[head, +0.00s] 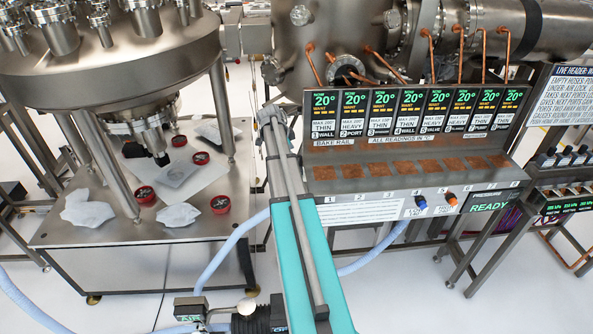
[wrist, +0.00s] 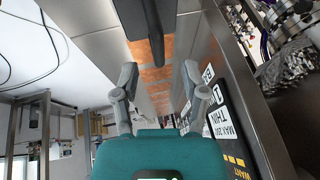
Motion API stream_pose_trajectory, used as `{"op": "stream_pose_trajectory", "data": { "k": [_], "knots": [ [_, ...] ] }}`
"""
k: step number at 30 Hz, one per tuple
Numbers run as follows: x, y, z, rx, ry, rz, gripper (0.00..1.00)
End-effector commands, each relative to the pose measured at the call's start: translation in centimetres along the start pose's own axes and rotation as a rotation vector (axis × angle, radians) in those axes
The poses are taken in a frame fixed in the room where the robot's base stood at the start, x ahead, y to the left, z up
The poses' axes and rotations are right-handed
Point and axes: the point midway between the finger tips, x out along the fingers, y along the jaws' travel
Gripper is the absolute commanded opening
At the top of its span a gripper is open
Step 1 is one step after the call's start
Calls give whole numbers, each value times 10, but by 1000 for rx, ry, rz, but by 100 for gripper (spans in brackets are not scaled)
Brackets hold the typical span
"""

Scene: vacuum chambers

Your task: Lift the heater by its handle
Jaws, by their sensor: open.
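My gripper (wrist: 160,72) shows in the wrist view with its two grey fingers wide apart and nothing between them that I can see gripped. A dark bar (wrist: 157,42) comes down from the top, between and beyond the fingertips; I cannot tell whether it is the heater's handle. Copper-coloured pads of the bake rail (wrist: 154,75) lie in a line behind the fingers. In the head view my teal arm reaches up past the left end of the bake rail (head: 380,186). I cannot make out the heater or clear fingertips there.
The bake rail's panel (head: 410,110) reads 20° on all displays. Copper pipes run above it from the large steel chamber (head: 345,30). At left, a steel table (head: 90,232) under another chamber holds red-rimmed discs (head: 145,195) and wrapped pieces (head: 180,215).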

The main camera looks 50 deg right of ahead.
Motion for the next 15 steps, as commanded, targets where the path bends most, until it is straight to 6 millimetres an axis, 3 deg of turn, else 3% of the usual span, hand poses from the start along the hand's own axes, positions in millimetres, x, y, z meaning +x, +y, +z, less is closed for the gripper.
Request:
{"op": "stream_pose_trajectory", "data": {
  "k": [6, 15],
  "knots": [
    [23, 2, -1, 0, 0, 0, 57],
    [41, 2, -2, 1, 0, 0, 57]
  ]
}}
